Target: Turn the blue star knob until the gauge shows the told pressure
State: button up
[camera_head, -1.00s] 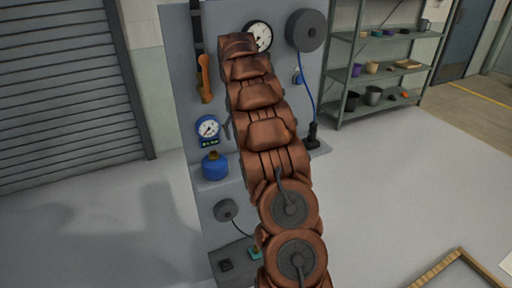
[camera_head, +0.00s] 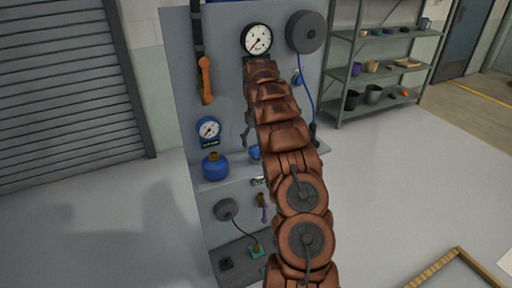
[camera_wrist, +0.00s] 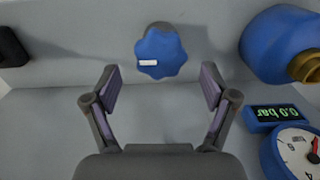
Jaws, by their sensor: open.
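The blue star knob (camera_wrist: 162,50) has a white mark and shows at the top middle of the wrist view. In the head view the knob (camera_head: 254,153) is partly hidden behind my arm. My gripper (camera_wrist: 160,82) is open and empty. Its two fingers point toward the knob, one to each side, and the knob shows beyond the tips; I see no contact. The blue-rimmed gauge (camera_wrist: 298,152) has a red needle, and its display (camera_wrist: 277,114) appears upside down and reads 0.0 bar. The gauge (camera_head: 208,129) is left of the knob in the head view.
A blue canister (camera_head: 215,167) with a brass top stands left of the knob. A black-rimmed gauge (camera_head: 257,40), a grey reel (camera_head: 305,32) and an orange-handled tool (camera_head: 205,79) are on the panel above. A dark object (camera_wrist: 12,47) lies at the wrist view's left edge.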

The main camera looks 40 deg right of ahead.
aim_at(256, 148)
jog(key=shift+a+f+p, duration=0.1)
jog(key=shift+f+p, duration=0.35)
jog(key=shift+f, duration=1.4)
jog(key=c, duration=1.2)
